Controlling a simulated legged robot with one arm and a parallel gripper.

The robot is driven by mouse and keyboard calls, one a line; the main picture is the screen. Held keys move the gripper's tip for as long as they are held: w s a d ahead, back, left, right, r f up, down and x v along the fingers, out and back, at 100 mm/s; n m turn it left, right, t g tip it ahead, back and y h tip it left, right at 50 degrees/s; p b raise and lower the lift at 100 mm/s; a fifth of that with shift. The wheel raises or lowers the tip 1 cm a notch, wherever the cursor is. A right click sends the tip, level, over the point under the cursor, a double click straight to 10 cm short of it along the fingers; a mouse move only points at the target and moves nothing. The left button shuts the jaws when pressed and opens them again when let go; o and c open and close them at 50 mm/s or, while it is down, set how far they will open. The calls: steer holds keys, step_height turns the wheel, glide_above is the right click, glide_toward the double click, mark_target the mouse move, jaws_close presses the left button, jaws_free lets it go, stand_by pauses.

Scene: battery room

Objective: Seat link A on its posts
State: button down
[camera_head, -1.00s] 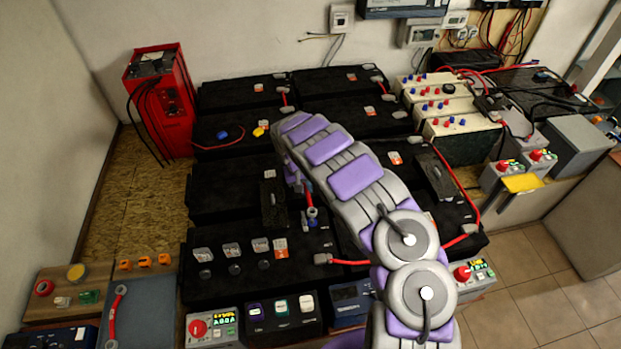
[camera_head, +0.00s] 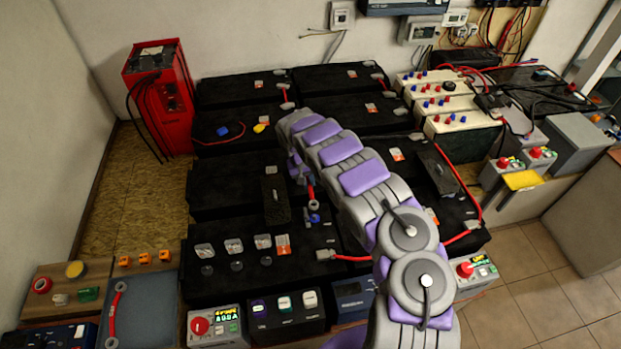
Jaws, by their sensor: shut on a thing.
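My gripper (camera_head: 301,176) is over the middle of the battery bank, mostly hidden by my own wrist and arm. It is shut on a short red link (camera_head: 311,193), which hangs steeply tilted with a pale lug at its lower end. A blue ring (camera_head: 314,218) shows just below that lug; I cannot tell whether they touch. Which posts belong to link A is not readable here. A second red link (camera_head: 115,312) with grey lug ends lies on the grey mat (camera_head: 143,322) at lower left.
Black batteries (camera_head: 222,188) fill the middle. Upright black covers stand left (camera_head: 277,201) and right (camera_head: 438,170) of my arm. Red cables (camera_head: 462,183) run along the right edge. A red charger (camera_head: 160,100) stands at back left.

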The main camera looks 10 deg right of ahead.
steer(key=shift+a+f+b, duration=0.15)
steer(key=shift+f+b, duration=0.25)
steer(key=shift+f, duration=0.55)
steer(key=shift+d+f+b, duration=0.35)
steer(key=shift+f, duration=0.45)
steer(key=shift+d+f+b, duration=0.3)
steer(key=shift+f, duration=0.45)
steer(key=shift+a, duration=0.15)
steer(key=shift+a+f+b, duration=0.15)
steer(key=shift+f+b, duration=0.2)
steer(key=shift+f, duration=0.9)
stand_by(1.2)
steer(key=c, duration=0.6)
jaws_free()
